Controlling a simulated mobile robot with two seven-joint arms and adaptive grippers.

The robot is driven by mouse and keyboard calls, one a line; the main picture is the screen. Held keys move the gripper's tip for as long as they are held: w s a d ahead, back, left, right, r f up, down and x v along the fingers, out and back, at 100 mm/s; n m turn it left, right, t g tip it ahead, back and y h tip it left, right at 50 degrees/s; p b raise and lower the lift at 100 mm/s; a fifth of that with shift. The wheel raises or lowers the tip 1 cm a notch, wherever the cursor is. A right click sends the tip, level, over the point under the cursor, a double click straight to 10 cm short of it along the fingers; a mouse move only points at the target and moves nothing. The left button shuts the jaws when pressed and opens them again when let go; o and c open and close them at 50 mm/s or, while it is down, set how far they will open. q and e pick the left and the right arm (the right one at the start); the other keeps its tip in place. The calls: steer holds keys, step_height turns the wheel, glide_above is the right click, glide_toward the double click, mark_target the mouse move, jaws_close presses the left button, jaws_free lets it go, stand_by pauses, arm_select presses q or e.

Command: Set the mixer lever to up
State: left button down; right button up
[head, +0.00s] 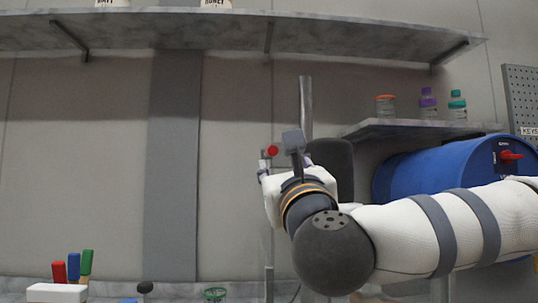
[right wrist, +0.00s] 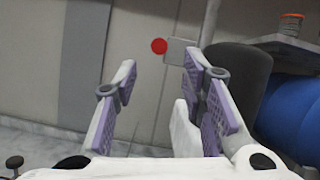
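The mixer lever shows as a red ball knob (head: 272,150) beside a grey block (head: 292,140), in front of a steel post (head: 306,105) and a dark rounded body (head: 335,165). My right gripper (head: 285,166) is just below the knob in the head view, partly hidden by its own wrist. In the right wrist view the gripper (right wrist: 160,75) is open and empty, its purple-padded fingers spread. The knob (right wrist: 158,46) shows beyond the fingertips, between them in the picture, with no clear contact. My left gripper is not in view.
A blue barrel (head: 430,172) lies on the right, under a small shelf (head: 400,128) with jars. A long shelf (head: 200,32) runs above. Red, blue and green handles (head: 73,267) stand at lower left. The wall area left of the lever is clear.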

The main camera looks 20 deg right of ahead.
mark_target(274, 155)
steer(key=x, duration=1)
jaws_close()
